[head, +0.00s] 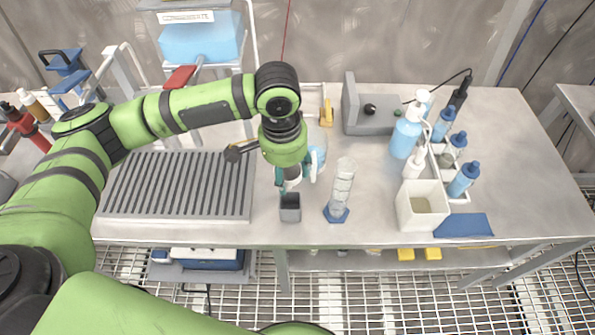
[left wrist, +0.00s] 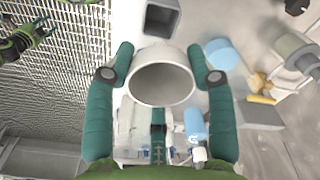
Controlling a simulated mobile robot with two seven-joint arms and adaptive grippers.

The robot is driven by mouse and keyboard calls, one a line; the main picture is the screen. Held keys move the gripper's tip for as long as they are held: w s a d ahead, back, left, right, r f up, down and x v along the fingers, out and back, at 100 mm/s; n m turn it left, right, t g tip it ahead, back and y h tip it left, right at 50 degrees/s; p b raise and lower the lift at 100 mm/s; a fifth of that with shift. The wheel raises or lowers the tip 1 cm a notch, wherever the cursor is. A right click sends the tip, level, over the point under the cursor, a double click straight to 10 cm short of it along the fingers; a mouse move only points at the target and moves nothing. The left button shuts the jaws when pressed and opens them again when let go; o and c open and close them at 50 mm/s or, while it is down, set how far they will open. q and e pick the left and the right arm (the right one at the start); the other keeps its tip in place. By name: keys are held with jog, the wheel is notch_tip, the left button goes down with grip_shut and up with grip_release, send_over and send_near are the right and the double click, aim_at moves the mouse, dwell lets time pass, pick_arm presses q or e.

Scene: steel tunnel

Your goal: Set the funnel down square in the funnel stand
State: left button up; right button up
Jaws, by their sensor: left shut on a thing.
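My left gripper (head: 297,178) hangs over the bench, above the small grey square funnel stand (head: 290,209). In the left wrist view its teal fingers (left wrist: 160,75) are shut on the pale funnel (left wrist: 160,83), whose round wide mouth faces the camera. In the head view only a small whitish part of the funnel (head: 292,185) shows, just above the stand. The stand also shows in the left wrist view (left wrist: 162,17), beyond the funnel and apart from it in the picture. What looks like my right gripper (left wrist: 25,42) is over the grating; its fingers are unclear.
A tall clear cylinder (head: 342,187) with a blue foot stands just right of the stand. A white square container (head: 422,208) and several bottles are farther right. A ribbed grey tray (head: 180,187) lies left. The bench's front edge is close below the stand.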

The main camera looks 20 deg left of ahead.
pick_arm(q)
jog(key=shift+w+a+f+m+b, duration=0.15)
jog(key=shift+f+m, duration=0.15)
jog(key=shift+f, duration=0.15)
jog(key=shift+a+f+m+b, duration=0.15)
jog(key=shift+f+m, duration=0.15)
jog(key=shift+f, duration=0.15)
jog(key=shift+d+f+b, duration=0.15)
jog(key=shift+d+b, duration=0.1)
jog(key=shift+b, duration=0.05)
jog(key=shift+f+b, duration=0.85)
jog(key=shift+b, duration=0.3)
jog(key=shift+f+b, duration=0.5)
jog(key=shift+b, duration=0.25)
jog(key=shift+f+b, duration=0.15)
jog(key=shift+b, duration=0.15)
pick_arm(e)
jog(key=a+f, duration=0.3)
jog(key=f, duration=0.2)
jog(key=shift+a+f, duration=0.15)
jog(key=shift+f, duration=0.25)
